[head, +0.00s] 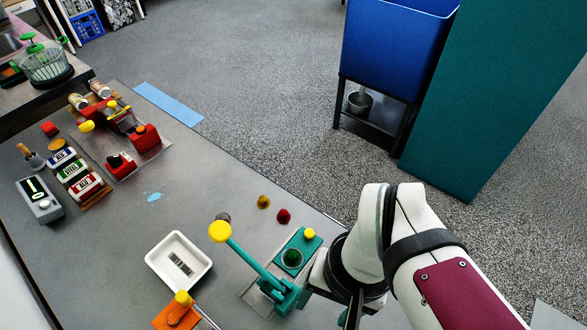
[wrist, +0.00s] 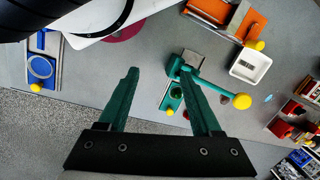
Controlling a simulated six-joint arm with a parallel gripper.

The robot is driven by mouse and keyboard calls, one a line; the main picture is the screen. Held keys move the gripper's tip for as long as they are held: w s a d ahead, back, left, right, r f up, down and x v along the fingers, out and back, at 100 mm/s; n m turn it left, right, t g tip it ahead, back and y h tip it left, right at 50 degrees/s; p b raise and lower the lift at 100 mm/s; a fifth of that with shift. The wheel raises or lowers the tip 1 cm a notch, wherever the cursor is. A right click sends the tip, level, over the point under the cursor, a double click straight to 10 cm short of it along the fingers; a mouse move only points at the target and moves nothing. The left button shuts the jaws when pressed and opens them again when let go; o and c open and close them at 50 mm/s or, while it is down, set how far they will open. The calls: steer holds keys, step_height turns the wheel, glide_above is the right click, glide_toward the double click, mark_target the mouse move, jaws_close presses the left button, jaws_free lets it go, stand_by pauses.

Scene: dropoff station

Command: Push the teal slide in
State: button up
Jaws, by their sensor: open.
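The teal slide (head: 310,248) is a flat teal plate with a round green piece set in it and a yellow knob at its outer end. It sticks out from the base of a teal lever press (head: 285,297), whose lever is raised and ends in a yellow ball. In the wrist view the slide (wrist: 166,103) shows beyond my fingers, beside the right finger, with the knob at its lower end. My gripper (wrist: 158,70) is open and empty, with its fingers wide apart. In the head view my arm hides most of it, and it is to the right of the press.
A white tray (head: 152,257) stands left of the press. An orange fixture (head: 172,318) is at the front. A blue slide fixture (wrist: 42,45) shows at left in the wrist view.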

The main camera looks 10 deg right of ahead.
steer(key=shift+w+r, duration=0.1)
steer(key=shift+w, duration=0.1)
steer(key=shift+c, duration=0.3)
steer(key=m+h, duration=0.2)
steer(key=m, duration=1)
glide_above(309, 232)
steer(key=s, duration=0.1)
step_height(309, 232, down, 3)
steer(key=f, duration=1.5)
steer(key=shift+w, duration=0.4)
steer(key=shift+f, duration=0.7)
steer(key=shift+c, duration=0.2)
jaws_close()
